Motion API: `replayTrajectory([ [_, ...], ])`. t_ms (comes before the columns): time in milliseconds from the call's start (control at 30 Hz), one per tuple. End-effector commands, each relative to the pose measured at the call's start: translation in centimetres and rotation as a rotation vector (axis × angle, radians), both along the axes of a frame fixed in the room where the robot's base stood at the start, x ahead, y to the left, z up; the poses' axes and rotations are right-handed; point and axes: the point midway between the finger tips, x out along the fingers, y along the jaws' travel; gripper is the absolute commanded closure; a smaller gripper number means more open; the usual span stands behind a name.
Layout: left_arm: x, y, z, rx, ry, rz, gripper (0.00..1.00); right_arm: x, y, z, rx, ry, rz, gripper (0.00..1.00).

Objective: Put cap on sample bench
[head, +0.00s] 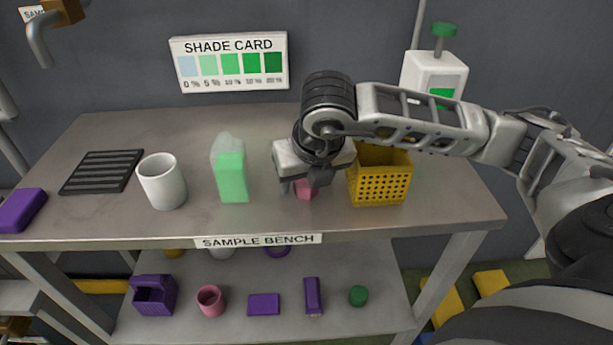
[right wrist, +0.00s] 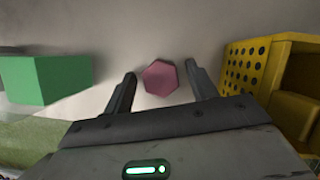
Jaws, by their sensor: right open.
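The sample bench (head: 110,222) is a grey table with a label on its front edge. A small pink hexagonal piece, which may be the cap (head: 305,192), sits on the bench top; it also shows in the right wrist view (right wrist: 160,78). My right gripper (head: 303,184) is open above it, and in the right wrist view its two fingers (right wrist: 161,72) stand on either side of the piece, with gaps showing. In the head view the gripper partly hides the piece. My left gripper is not in view.
A yellow perforated basket (head: 378,187) stands close right of the gripper. A clear container with green contents (head: 231,178) stands to the left, then a white cup (head: 161,182) and a black rack (head: 102,172).

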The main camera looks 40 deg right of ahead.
Motion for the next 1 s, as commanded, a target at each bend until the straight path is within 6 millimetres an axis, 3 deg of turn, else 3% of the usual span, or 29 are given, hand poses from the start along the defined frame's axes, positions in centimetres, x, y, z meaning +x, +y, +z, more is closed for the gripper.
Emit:
replayTrajectory([
  [167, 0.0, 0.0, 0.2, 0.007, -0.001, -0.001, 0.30, -0.5, 0.2, 1.7, 0.002, -0.004, 0.001, 0.42],
  [600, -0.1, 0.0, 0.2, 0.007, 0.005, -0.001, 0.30, -3.8, 1.2, 9.9, 0.000, -0.005, 0.002, 0.42],
  [800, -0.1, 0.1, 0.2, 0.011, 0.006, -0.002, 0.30, -4.4, 1.4, 11.3, 0.000, -0.002, 0.001, 0.42],
  [1000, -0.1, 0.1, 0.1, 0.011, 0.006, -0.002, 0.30, -4.5, 1.4, 11.3, -0.001, -0.001, 0.001, 0.42],
])
